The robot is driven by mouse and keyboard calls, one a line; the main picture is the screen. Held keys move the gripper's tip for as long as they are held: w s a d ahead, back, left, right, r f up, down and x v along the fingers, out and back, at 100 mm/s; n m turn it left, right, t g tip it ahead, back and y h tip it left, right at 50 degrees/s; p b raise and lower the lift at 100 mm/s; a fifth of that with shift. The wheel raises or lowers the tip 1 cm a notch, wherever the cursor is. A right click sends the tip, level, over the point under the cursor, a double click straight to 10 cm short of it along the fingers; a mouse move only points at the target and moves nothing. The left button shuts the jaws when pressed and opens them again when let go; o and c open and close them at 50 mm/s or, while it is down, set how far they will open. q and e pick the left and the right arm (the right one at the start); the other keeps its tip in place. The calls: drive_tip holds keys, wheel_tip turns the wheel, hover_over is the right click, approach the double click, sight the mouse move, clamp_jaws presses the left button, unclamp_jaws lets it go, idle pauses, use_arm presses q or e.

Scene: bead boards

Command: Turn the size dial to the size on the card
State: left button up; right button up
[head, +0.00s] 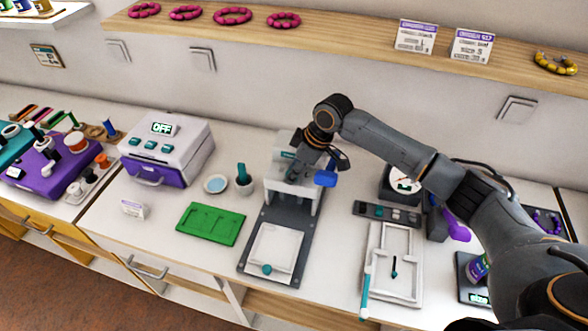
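Two small cards stand on the shelf: a left card (415,36) and a right card (471,46). Their print is too small to read surely. A dark box with a round white dial face (404,182) stands on the counter, partly behind my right arm; I cannot tell whether it is the size dial. My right gripper (318,166) is at the upper part of a white and grey press (276,178), close to its blue handle knob (325,179). Whether it touches the press, and whether its fingers are open, is unclear. My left gripper is out of view.
A white and purple machine reading OFF (165,155), a green tray (211,224), and a white framed board (395,262) are on the counter. A small tent card (133,208) stands at the front left. The wooden shelf (350,42) runs above.

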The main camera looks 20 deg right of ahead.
clamp_jaws()
drive_tip(key=shift+n, duration=0.4)
drive_tip(key=shift+w+n+g+y, duration=0.15)
drive_tip(key=shift+n+g+y, duration=0.25)
drive_tip(key=shift+n, duration=0.6)
drive_tip(key=n+g+b, duration=0.1)
drive_tip(key=n, duration=0.2)
drive_tip(key=shift+f, duration=0.1)
drive_tip(key=shift+w+n+g+b, duration=0.1)
drive_tip(key=shift+n+g+b, duration=0.6)
drive_tip(key=shift+n, duration=0.8)
